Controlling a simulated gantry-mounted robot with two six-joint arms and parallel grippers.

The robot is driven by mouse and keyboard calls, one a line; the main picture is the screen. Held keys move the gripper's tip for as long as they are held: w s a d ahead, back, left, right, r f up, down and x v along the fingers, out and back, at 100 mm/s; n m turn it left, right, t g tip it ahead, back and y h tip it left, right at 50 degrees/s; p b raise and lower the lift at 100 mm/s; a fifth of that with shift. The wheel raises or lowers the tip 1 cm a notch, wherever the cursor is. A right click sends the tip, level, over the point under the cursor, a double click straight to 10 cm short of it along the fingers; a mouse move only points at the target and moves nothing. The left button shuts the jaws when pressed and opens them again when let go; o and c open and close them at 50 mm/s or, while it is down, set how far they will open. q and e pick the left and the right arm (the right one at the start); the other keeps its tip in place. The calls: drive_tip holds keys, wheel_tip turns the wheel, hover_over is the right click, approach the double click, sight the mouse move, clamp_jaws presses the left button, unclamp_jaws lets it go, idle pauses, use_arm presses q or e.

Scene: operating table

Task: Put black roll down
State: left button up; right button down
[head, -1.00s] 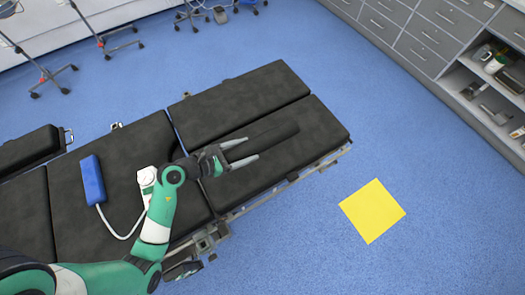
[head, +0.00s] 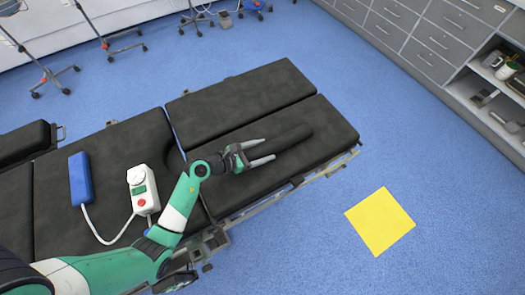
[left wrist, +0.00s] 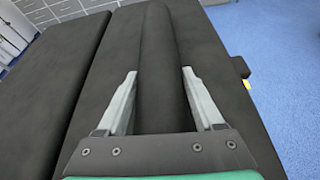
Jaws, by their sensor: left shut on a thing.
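The black roll (head: 293,138) is a long dark cylinder over the right-hand section of the black operating table (head: 240,93). In the left wrist view the roll (left wrist: 160,45) runs lengthwise between the two metal fingers of my left gripper (left wrist: 160,74). My left gripper (head: 268,149) is shut on the roll near its left end. The roll lies close above or on the padding; I cannot tell whether it touches. My right gripper is not in view.
A blue pad (head: 80,180) and a white device (head: 142,190) joined by a tube lie on the table's left part. A yellow square (head: 380,221) lies on the floor at right. Grey drawers (head: 420,45) and wheeled stands (head: 105,45) stand farther back.

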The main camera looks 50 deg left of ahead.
use_arm(q)
drive_tip(key=shift+f, duration=0.1)
drive_tip(key=o, duration=1.5)
drive_tip(key=shift+o, duration=0.2)
drive_tip(key=shift+s+a+r, duration=0.1)
drive_tip(key=shift+s+r, duration=0.15)
drive_tip(key=shift+r, duration=0.1)
drive_tip(key=p+v, duration=0.4)
drive_tip(key=v, duration=0.6)
drive_tip(key=shift+s+r+p, duration=0.15)
drive_tip(key=shift+s+p, duration=0.05)
drive_tip(key=shift+p, duration=0.1)
drive_tip(key=shift+s+a+r, duration=0.1)
drive_tip(key=shift+s, duration=0.35)
